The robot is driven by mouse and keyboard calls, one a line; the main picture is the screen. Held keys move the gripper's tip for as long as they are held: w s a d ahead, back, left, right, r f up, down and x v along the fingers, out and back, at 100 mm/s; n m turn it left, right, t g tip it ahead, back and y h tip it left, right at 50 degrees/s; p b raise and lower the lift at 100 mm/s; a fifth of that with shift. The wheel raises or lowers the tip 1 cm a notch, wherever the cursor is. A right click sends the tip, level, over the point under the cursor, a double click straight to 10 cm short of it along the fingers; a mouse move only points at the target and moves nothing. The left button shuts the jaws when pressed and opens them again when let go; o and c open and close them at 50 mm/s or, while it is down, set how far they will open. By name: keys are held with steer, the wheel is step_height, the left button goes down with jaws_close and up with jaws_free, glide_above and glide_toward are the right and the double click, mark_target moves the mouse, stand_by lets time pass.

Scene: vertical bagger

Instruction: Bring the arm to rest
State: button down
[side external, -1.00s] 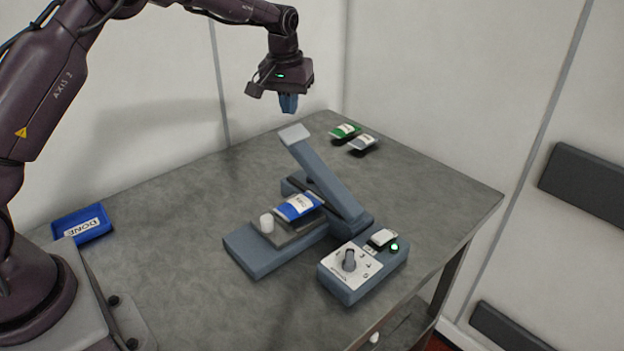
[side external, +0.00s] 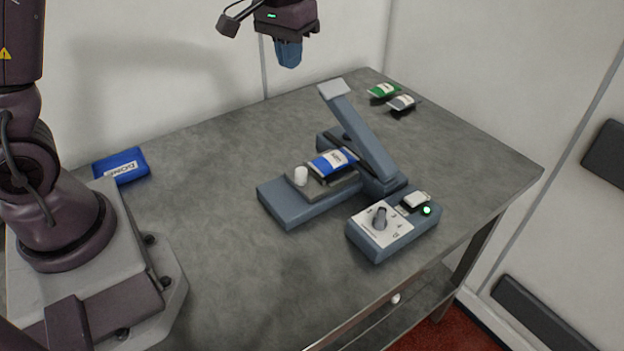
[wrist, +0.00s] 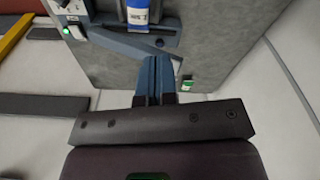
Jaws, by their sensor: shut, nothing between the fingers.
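My gripper (side external: 288,53) hangs high above the back of the table, fingers pointing down, shut and empty. In the wrist view its blue fingers (wrist: 154,78) are together with nothing between them. It is well clear of the bagger (side external: 310,203) below it. The bagger's long arm (side external: 358,135) is raised at a slant. A blue and white bag (side external: 333,162) lies on the bagger's plate beside a white knob (side external: 301,176). The bag also shows at the top of the wrist view (wrist: 138,13).
A control box (side external: 378,249) with a dial (side external: 379,218) and a lit green lamp (side external: 426,210) stands at the front right. A green bag (side external: 382,91) and a grey bag (side external: 402,103) lie at the back. A blue DONE tray (side external: 130,157) sits at the left. The table (side external: 220,180) between is clear.

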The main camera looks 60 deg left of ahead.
steer(key=s+d+r+m+t, duration=0.1)
steer(key=s+d+r, duration=0.1)
steer(key=s, duration=0.5)
steer(key=s+d+r+m+t, duration=0.1)
steer(key=s+d+r+t, duration=0.1)
steer(key=s, duration=0.4)
steer(key=s+d+r+m+t, duration=0.1)
steer(key=s+d+r, duration=0.1)
steer(key=s, duration=0.5)
steer(key=shift+v, duration=0.85)
